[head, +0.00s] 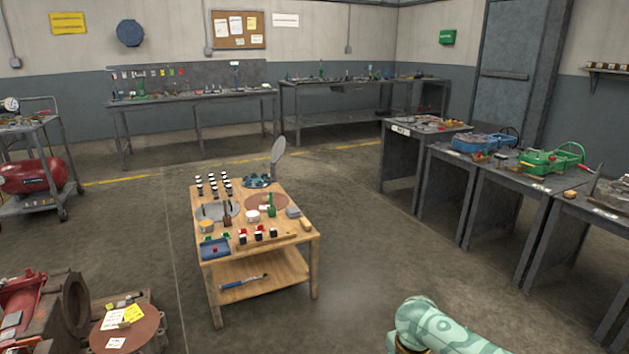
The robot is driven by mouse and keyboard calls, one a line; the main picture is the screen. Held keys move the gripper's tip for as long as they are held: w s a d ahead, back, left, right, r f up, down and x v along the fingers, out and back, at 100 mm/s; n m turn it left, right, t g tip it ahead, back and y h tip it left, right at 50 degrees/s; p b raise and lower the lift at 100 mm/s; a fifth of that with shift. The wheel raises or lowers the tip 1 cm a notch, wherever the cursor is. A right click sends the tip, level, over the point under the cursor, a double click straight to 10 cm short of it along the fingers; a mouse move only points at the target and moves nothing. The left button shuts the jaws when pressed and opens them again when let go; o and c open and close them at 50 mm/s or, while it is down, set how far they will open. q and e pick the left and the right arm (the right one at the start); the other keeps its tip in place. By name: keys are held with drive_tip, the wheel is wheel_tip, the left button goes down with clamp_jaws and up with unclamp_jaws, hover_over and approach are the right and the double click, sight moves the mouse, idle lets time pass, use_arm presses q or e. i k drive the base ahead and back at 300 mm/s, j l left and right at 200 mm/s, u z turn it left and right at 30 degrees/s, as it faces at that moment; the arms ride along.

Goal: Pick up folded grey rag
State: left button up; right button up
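A small grey, flat-topped item (293,212) lies near the right edge of the low wooden table (300,243). It looks like the folded grey rag, but it is too small to be sure. It sits beside a green bottle (271,206) and a yellowish block. A pale green part of my arm shows at the bottom right, well short of the table. Neither of my grippers is in view.
Dark workbenches (470,165) line the right side. A red machine (40,310) and round stool (128,330) stand at lower left. Floor before the table is clear.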

sight(293, 211)
drive_tip(key=i+l, duration=0.25)
drive_tip(key=i, duration=0.25)
drive_tip(key=i+l, duration=0.3)
drive_tip(key=i, duration=0.25)
drive_tip(key=i+j, duration=0.25)
drive_tip(key=i, duration=0.15)
drive_tip(key=i+j, duration=0.2)
drive_tip(key=i, duration=0.2)
drive_tip(key=i+j+u, duration=0.1)
drive_tip(key=i+j, duration=0.15)
drive_tip(key=i, duration=0.15)
drive_tip(key=i+j, duration=0.2)
drive_tip(key=i, duration=0.2)
drive_tip(key=i+j, duration=0.8)
drive_tip(key=j+u, duration=0.05)
